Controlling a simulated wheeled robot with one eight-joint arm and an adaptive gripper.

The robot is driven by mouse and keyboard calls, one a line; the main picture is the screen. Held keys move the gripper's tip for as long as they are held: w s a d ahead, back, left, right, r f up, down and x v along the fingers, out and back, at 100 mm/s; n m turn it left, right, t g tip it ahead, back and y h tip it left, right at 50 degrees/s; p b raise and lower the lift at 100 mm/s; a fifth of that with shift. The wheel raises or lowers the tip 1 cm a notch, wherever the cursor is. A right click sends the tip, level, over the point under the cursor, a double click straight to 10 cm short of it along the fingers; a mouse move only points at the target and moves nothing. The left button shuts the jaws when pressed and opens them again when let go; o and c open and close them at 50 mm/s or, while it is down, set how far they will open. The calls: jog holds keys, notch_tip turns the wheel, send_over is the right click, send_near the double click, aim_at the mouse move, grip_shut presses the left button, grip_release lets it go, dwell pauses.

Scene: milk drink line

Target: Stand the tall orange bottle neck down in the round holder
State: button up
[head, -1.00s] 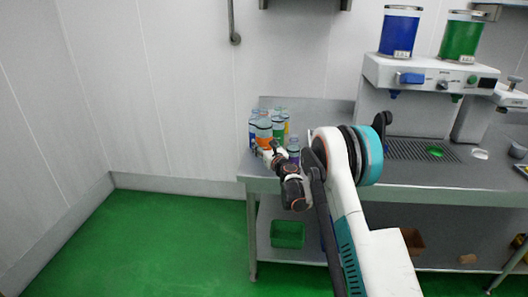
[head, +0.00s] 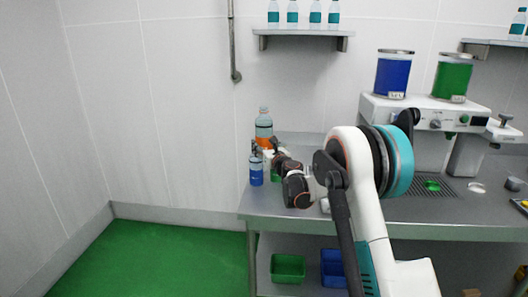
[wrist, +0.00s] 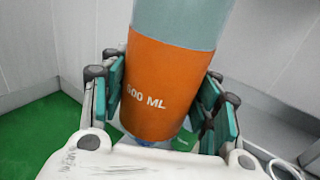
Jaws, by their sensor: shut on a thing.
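The tall orange bottle (head: 264,128) is in my gripper (head: 267,152), above the left end of the steel counter. It looks upright, with its narrower top end up. In the wrist view its orange "600 ML" label (wrist: 160,88) fills the space between the teal finger pads of my gripper (wrist: 167,95), which press on both sides of it. Its upper part runs out of the wrist view. I cannot make out the round holder in either view; my arm covers part of the counter.
A blue bottle (head: 256,172) stands at the counter's left end, with something green (head: 276,174) beside it, partly hidden. A drink machine (head: 430,118) stands to the right. A wall shelf (head: 300,32) holds several bottles. Green and blue bins (head: 288,268) sit on the lower shelf.

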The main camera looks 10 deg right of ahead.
notch_tip(320, 180, up, 10)
jog(key=p, duration=0.4)
jog(key=shift+f, duration=0.15)
jog(key=p, duration=0.1)
send_near(264, 123)
jog(key=r, duration=0.1)
jog(key=s+a+r, duration=0.1)
jog(key=r, duration=0.1)
dwell(0.6)
jog(key=shift+n, duration=3.1)
